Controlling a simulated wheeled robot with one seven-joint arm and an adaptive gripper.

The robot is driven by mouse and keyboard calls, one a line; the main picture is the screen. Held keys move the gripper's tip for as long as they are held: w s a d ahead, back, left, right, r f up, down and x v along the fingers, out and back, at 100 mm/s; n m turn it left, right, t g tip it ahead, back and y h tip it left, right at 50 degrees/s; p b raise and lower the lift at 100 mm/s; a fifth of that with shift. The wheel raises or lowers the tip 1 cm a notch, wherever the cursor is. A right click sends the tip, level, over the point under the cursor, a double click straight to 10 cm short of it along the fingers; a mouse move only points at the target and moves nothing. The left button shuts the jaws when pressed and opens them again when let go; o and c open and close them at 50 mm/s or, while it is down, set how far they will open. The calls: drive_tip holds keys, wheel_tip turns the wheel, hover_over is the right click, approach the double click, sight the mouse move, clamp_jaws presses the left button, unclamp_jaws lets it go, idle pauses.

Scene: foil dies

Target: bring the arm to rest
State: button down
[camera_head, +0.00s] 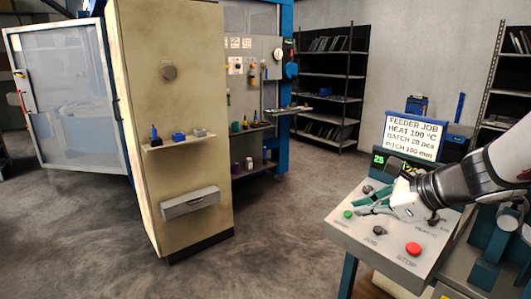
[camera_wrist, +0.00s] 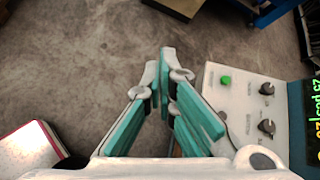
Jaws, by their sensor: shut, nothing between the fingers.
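My gripper (camera_head: 366,207) reaches in from the right in the head view, over the control panel (camera_head: 375,243). In the wrist view my gripper (camera_wrist: 164,52) has its teal-padded fingers together at the tips, with nothing between them. The panel (camera_wrist: 240,105) lies to the right of the fingers there. A green button (camera_head: 348,214), a black knob (camera_head: 379,230) and a red stop button (camera_head: 413,248) show on the panel. The gripper hides part of the panel. I cannot tell whether the fingers touch it.
A job sign (camera_head: 412,136) and a green-digit display (camera_head: 378,161) stand behind the panel. A tan cabinet (camera_head: 180,90) with a small shelf and drawer stands left. Dark shelving (camera_head: 330,85) is at the back. The grey floor (camera_head: 270,225) between cabinet and panel is clear.

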drive_tip(key=s+a+r+n+g+h+p, duration=0.1)
drive_tip(key=s+a+r+n+g, duration=0.1)
drive_tip(key=s+a+n, duration=0.4)
drive_tip(key=s+a+r+n+g, duration=0.1)
drive_tip(key=s+n+g, duration=0.1)
drive_tip(key=s+n, duration=0.65)
drive_tip(key=s+d+n+h+p, duration=0.1)
drive_tip(key=s+d+n+h, duration=0.4)
drive_tip(key=s+n, duration=0.4)
drive_tip(key=s, duration=0.4)
drive_tip(key=shift+r, duration=0.35)
